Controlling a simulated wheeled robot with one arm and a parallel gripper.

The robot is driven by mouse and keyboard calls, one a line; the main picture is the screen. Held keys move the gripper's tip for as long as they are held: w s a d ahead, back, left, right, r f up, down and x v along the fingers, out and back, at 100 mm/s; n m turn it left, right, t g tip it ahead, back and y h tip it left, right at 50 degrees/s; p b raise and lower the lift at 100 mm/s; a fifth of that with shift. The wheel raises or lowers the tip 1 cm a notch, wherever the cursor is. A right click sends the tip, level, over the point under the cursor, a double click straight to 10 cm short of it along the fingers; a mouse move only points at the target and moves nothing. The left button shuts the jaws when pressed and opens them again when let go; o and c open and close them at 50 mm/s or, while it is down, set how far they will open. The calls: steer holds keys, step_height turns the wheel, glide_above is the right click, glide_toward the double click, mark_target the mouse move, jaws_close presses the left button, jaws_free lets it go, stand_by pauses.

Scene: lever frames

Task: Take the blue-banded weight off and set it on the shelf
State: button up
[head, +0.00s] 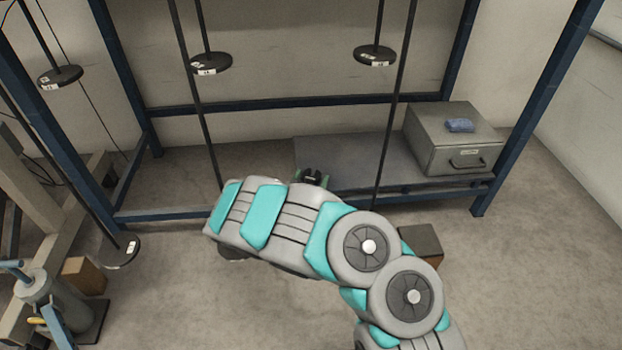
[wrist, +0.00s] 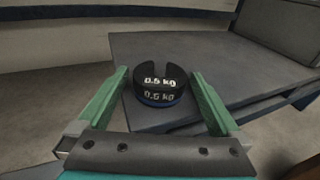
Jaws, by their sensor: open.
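The blue-banded weight (wrist: 158,88) is a black slotted disc marked 0.5 kg, with a blue band low on its side. It sits between the open fingers of my gripper (wrist: 160,74), with no rod visible in its slot. It appears to rest on the grey shelf (wrist: 215,55) near the shelf's left edge; its underside contact is hard to see. In the head view the weight (head: 311,175) shows just beyond my arm, over the left part of the shelf (head: 345,150). My arm hides most of the gripper there.
A grey drawer box (head: 452,140) with a blue cloth stands on the shelf's right side. Rods with black discs (head: 210,63) (head: 375,56) hang from the blue frame (head: 270,104). A dark box (head: 420,243) stands on the floor. The shelf's middle is clear.

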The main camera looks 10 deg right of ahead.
steer(key=shift+p+v, duration=0.7)
steer(key=shift+v, duration=3.15)
